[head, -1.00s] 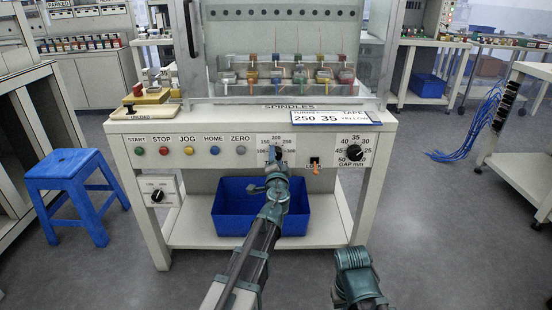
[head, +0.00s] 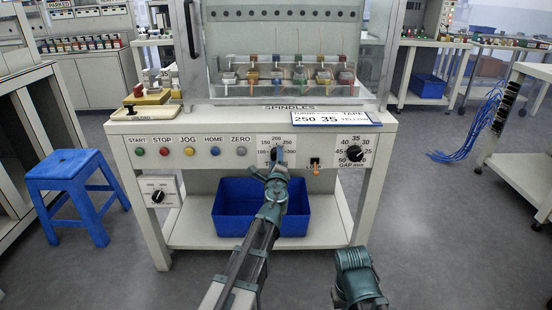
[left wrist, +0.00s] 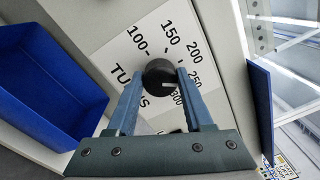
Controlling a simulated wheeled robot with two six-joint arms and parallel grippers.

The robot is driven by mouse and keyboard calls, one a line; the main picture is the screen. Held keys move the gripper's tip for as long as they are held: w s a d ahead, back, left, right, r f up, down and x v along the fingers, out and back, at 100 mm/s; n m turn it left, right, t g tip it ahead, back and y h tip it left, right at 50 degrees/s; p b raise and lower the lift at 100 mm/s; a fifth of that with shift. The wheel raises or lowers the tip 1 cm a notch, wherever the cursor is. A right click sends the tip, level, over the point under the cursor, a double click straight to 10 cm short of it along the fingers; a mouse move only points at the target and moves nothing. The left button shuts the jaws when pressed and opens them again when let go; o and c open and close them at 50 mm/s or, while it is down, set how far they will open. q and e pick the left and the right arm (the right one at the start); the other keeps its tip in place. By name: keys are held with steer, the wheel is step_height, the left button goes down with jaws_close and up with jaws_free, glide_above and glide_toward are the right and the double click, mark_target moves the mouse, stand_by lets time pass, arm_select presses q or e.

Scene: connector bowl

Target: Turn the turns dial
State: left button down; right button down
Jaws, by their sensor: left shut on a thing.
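The turns dial is a black knob on a white scale plate marked 100 to 300; the left wrist view shows the knob (left wrist: 158,74) up close. In the head view, the plate (head: 264,143) is on the bench front and the gripper hides most of the knob. My left gripper (head: 277,156) is shut on the knob, with one blue finger on each side of it in the left wrist view. A short white mark on the knob faces the 250-to-300 side; its exact reading is hard to tell. My right arm shows at the bottom, its fingers unseen.
A sign (head: 334,118) above reads turns 250, 35, tape yellow. A gap dial (head: 354,153) and an orange-tipped lock switch (head: 316,170) are to the right; coloured buttons (head: 189,151) are to the left. A blue bin (head: 230,212) sits below.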

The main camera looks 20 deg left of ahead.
arm_select(q)
steer(key=shift+s+m, duration=0.1)
steer(key=shift+m, duration=0.8)
steer(key=shift+c, duration=1.4)
jaws_free()
